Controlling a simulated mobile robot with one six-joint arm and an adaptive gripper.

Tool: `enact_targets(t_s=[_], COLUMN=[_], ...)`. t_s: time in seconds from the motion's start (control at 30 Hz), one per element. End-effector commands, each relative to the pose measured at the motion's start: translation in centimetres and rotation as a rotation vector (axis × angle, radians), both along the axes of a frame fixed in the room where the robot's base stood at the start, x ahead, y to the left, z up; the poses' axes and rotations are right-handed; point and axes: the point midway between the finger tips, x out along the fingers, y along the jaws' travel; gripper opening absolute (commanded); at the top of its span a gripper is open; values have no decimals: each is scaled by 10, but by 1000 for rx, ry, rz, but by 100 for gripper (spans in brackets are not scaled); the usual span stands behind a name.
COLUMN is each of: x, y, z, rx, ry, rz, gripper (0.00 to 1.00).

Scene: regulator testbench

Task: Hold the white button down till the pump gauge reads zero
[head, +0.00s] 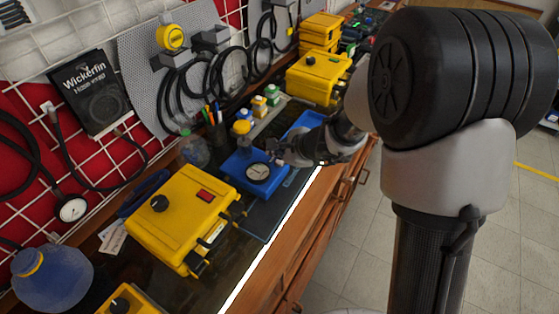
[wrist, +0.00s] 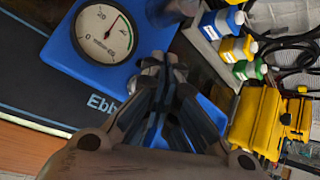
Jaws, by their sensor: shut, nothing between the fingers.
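The blue pump unit (head: 240,168) sits on a dark mat on the bench. Its round white gauge (head: 258,172) faces up and also shows large in the wrist view (wrist: 104,36). The needle points up and right, well away from the 0 mark at the lower left of the dial. My gripper (head: 281,156) is at the right side of the pump, and its closed fingertips (wrist: 160,62) are beside the blue housing in the wrist view. I cannot make out the white button, nor whether the fingertips touch the housing.
A yellow case (head: 180,215) stands in front of the pump, and another yellow case (head: 318,77) stands farther back. Small bottles (wrist: 236,46) with coloured labels stand behind the pump. Black hoses (head: 205,85) hang on the wall panel. The mat's front strip is clear.

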Motion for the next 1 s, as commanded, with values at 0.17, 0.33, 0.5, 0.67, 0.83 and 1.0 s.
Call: enact_targets(t_s=[0.17,0.33,0.5,0.67,0.83,1.0], x=[0,0,0,0,0,0], y=[0,0,0,0,0,0], z=[0,0,-2,-7,-9,-8], rx=[0,0,0,-1,0,0], ry=[0,0,0,0,0,0], rz=[0,0,0,1,0,0], gripper=[0,0,0,0,0,0])
